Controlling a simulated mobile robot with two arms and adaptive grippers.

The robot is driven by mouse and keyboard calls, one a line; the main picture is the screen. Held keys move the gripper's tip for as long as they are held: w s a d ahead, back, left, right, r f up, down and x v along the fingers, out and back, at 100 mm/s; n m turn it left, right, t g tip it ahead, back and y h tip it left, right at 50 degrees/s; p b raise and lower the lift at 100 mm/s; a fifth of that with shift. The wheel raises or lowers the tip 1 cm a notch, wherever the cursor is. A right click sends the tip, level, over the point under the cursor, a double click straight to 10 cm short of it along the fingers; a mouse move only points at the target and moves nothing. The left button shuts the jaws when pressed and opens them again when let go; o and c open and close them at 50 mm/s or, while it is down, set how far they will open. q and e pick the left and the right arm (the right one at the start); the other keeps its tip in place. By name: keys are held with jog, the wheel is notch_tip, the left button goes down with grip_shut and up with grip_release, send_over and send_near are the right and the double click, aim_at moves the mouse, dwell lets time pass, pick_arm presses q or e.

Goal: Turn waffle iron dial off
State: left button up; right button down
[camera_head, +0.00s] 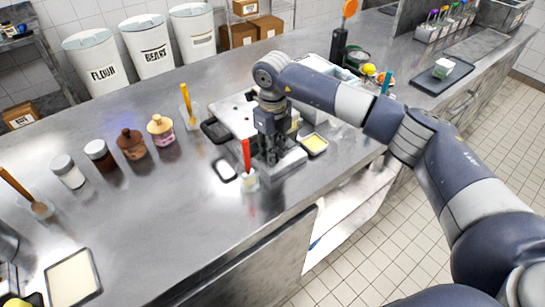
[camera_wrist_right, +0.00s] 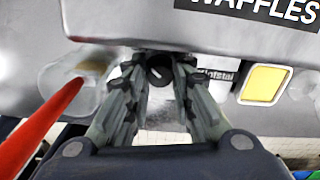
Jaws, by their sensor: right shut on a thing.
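The waffle iron (camera_head: 292,163) is a grey metal appliance near the front edge of the steel counter, mostly hidden under my right arm in the head view. In the right wrist view its grey front (camera_wrist_right: 130,18) carries a "WAFFLES" label. Its round dark dial (camera_wrist_right: 159,74), with a small pale mark, sits between my fingertips. My right gripper (camera_wrist_right: 160,66) is shut on the dial, one finger on each side. In the head view the right gripper (camera_head: 271,158) points down at the appliance, and the dial is hidden. My left gripper is out of view.
A clear cup with a red-handled tool (camera_head: 248,178) stands close left of the gripper. A yellow-filled square dish (camera_head: 315,144) is close on the right. Jars (camera_head: 131,143) and a shaker (camera_head: 67,171) stand farther left. The counter's front left-middle (camera_head: 170,225) is clear.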

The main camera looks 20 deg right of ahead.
jog(key=shift+w+n+b, duration=0.1)
jog(key=shift+n+b, duration=0.75)
jog(key=shift+n, duration=0.35)
jog(key=shift+r, duration=0.1)
jog(key=c, duration=1.6)
grip_release()
jog(key=shift+c, duration=0.2)
jog(key=shift+r, duration=0.1)
notch_tip(320, 180, up, 12)
jog(key=shift+f, duration=0.2)
